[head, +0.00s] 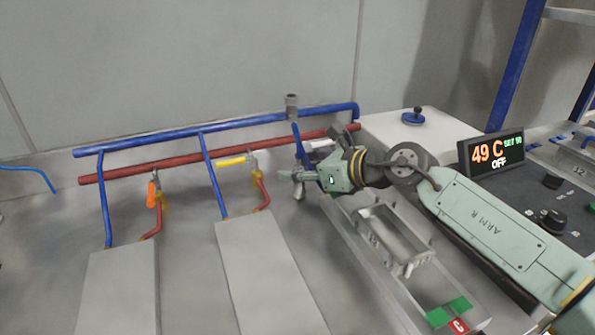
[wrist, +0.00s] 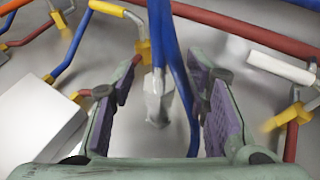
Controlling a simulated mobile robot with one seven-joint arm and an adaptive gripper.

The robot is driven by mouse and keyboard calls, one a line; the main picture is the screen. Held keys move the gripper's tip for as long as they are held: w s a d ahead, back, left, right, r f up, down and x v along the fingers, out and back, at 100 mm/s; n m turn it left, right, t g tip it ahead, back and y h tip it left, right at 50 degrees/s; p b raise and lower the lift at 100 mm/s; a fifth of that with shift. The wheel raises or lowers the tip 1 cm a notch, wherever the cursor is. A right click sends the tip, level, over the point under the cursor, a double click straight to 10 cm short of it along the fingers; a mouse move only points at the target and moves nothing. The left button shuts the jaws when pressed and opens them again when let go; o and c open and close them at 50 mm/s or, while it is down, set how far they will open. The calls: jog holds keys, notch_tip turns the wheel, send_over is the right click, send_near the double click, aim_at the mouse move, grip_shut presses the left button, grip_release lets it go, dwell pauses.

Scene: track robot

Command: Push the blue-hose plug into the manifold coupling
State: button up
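My gripper (head: 299,178) is near the right end of the blue and red manifold pipes in the head view. In the wrist view my gripper (wrist: 163,105) is open, its purple-padded fingers apart. A blue tube with a grey tapered end, which looks like the blue-hose plug (wrist: 156,100), lies between the fingers in that view, with a gap on each side. I cannot tell its depth relative to the fingertips. A grey upright fitting, likely the manifold coupling (head: 291,103), stands at the blue pipe (head: 240,123) above and behind my gripper. I cannot make out the plug in the head view.
A red pipe (head: 125,171) runs below the blue one, with valves bearing an orange handle (head: 152,194) and a yellow handle (head: 231,161). A grey tray (head: 375,229) lies below my arm. Another blue tube (head: 38,173) shows at far left.

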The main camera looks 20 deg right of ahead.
grip_shut()
dwell(0.3)
